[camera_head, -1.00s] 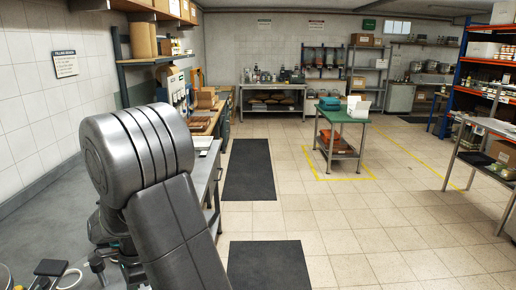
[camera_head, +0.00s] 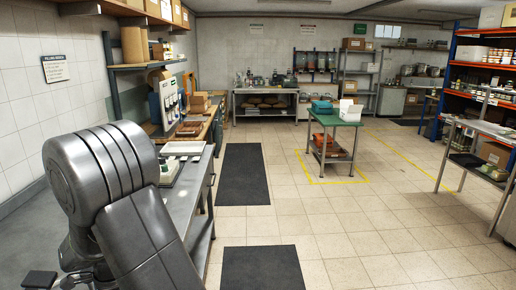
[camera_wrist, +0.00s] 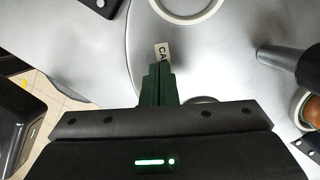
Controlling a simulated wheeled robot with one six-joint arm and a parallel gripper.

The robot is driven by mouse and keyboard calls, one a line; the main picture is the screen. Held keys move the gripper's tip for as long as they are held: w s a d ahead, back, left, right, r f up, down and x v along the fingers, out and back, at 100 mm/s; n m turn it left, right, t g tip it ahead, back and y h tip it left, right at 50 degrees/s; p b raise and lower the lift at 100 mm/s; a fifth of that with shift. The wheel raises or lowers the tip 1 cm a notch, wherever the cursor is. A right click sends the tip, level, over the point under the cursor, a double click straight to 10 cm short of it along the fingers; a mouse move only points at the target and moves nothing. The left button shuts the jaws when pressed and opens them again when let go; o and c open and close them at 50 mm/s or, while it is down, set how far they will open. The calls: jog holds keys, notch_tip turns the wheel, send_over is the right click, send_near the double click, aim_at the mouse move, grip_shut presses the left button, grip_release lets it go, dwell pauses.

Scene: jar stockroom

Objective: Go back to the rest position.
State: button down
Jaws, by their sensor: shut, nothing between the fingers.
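My gripper (camera_wrist: 158,88) shows in the wrist view as two dark green fingers pressed together with nothing between them. In the head view my grey arm fills the lower left in front of the steel bench (camera_head: 196,205), and the gripper itself is out of sight there.
A white tray (camera_head: 184,148) lies on the bench by the left wall. A green-topped table (camera_head: 334,120) stands mid-room, and an orange-and-blue shelf rack (camera_head: 455,85) at the right. Dark floor mats (camera_head: 243,175) lie along the bench. The middle floor (camera_head: 350,220) is clear.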

jog(key=w+d, duration=0.2)
jog(key=d, duration=0.1)
jog(key=shift+r, duration=0.35)
jog(key=d+v, duration=0.1)
jog(key=v, duration=0.8)
jog(key=x, duration=0.8)
jog(key=shift+s+a+f, duration=0.15)
jog(key=shift+s+a, duration=0.05)
jog(key=shift+a, duration=0.1)
jog(key=a, duration=0.1)
jog(key=s+a+f, duration=0.1)
jog(key=s+a, duration=0.1)
jog(key=shift+a+f, duration=0.25)
jog(key=shift+a, duration=0.15)
jog(key=shift+w+d+b, duration=0.5)
jog(key=shift+w+d, duration=0.2)
jog(key=shift+w, duration=0.35)
jog(key=shift+w+d+n+b, duration=0.15)
jog(key=shift+w+d+n, duration=0.1)
jog(key=shift+w+n, duration=0.35)
jog(key=shift+w+d+n+b, duration=0.15)
jog(key=shift+w+d+n, duration=0.15)
jog(key=shift+n, duration=0.5)
jog(key=shift+w+g+h, duration=0.25)
jog(key=shift+g+h, duration=0.05)
jog(key=shift+r, duration=0.15)
